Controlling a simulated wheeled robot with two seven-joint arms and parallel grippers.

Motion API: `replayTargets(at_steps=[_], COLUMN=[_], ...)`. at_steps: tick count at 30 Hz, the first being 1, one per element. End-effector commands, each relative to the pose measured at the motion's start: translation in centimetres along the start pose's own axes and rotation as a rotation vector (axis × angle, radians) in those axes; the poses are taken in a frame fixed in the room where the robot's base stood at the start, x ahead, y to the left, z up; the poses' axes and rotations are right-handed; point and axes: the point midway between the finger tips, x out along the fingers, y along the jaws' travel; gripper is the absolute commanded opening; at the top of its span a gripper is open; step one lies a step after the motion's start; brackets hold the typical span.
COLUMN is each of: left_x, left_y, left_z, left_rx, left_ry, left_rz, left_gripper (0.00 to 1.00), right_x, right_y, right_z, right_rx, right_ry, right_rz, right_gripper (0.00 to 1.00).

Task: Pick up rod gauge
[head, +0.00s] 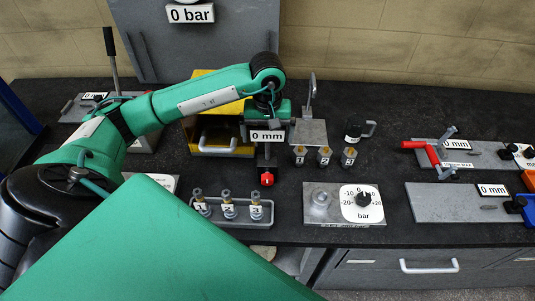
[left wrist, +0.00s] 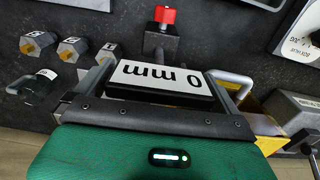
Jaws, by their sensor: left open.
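What looks like the rod gauge, a dark block with a white "0 mm" display (head: 268,136) and a red end (head: 267,179), stands near the middle of the bench. Its display also shows large in the left wrist view (left wrist: 160,78), with the red end beyond it. My left gripper (head: 270,118) is directly over the display. In the left wrist view my left gripper (left wrist: 165,80) is open, one finger on each side of the display. Whether the fingers touch the block cannot be told. My right gripper is not in view.
A dial plate (head: 320,203) lies front right. Bare bench shows between them.

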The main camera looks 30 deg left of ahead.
Motion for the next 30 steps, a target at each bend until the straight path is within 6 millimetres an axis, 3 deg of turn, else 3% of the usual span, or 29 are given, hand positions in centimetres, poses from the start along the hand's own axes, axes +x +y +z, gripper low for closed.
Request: replayTargets(at_steps=[4,16,30], left_x=[0.01,-0.03,-0.92], left_y=[0.01,0.01,0.07], left_z=[0.00,0.01,-0.12], left_rx=[0.000,0.000,0.000], left_ry=[0.000,0.000,0.005], left_rz=[0.000,0.000,0.003], left_gripper=[0.96,0.18,0.16], right_x=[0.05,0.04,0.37], right_y=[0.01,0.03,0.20], right_z=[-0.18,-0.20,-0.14], right_rx=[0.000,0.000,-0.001], right_ry=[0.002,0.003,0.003], right_rz=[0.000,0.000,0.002], right_gripper=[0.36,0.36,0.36])
